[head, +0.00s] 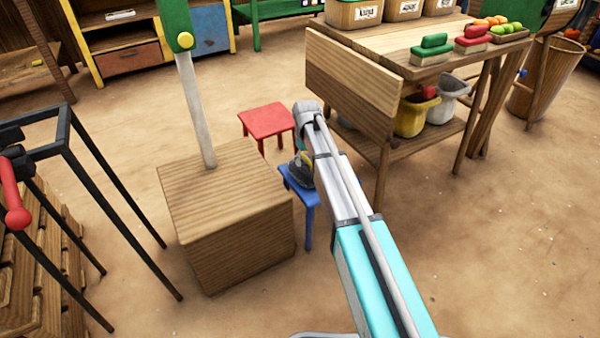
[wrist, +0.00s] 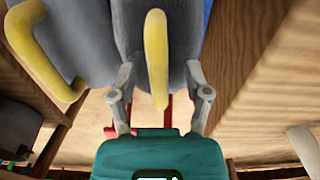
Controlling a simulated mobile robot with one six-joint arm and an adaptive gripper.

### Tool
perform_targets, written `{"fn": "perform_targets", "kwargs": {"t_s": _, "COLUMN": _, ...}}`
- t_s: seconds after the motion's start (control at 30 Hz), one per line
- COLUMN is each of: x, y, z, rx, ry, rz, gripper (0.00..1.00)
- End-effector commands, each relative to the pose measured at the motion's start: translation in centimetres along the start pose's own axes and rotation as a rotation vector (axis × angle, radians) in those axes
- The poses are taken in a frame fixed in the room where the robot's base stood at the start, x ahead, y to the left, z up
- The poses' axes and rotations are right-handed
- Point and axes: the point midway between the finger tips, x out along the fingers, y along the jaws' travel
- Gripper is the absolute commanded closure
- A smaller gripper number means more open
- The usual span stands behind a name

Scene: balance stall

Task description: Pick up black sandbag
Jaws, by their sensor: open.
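Two dark grey-black sandbags with yellow handles show in the wrist view: the central bag (wrist: 133,35) and the left bag (wrist: 75,30). My gripper (wrist: 159,75) is open, one finger on each side of the central bag's yellow handle. I cannot tell whether the fingers touch the bag. In the head view, dark sandbag surface (head: 301,172) with yellow on it shows on the blue stool (head: 309,197), partly behind my arm; I cannot separate the two bags there. My gripper is mostly hidden there by my arm.
A large wooden block (head: 225,245) with an upright post stands left of the blue stool. A red stool (head: 267,120) is behind it. A wooden stall table (head: 385,52) with a hanging side panel stands to the right. Open floor (head: 500,240) lies at front right.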

Motion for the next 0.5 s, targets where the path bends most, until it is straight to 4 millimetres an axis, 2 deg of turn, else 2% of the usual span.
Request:
{"fn": "perform_targets", "kwargs": {"t_s": 0.37, "x": -0.01, "y": -0.03, "z": -0.01, "rx": 0.000, "ry": 0.000, "rz": 0.000, "gripper": 0.37}}
{"fn": "perform_targets", "kwargs": {"t_s": 0.5, "x": -0.01, "y": -0.04, "z": -0.01, "rx": 0.000, "ry": 0.000, "rz": 0.000, "gripper": 0.63}}
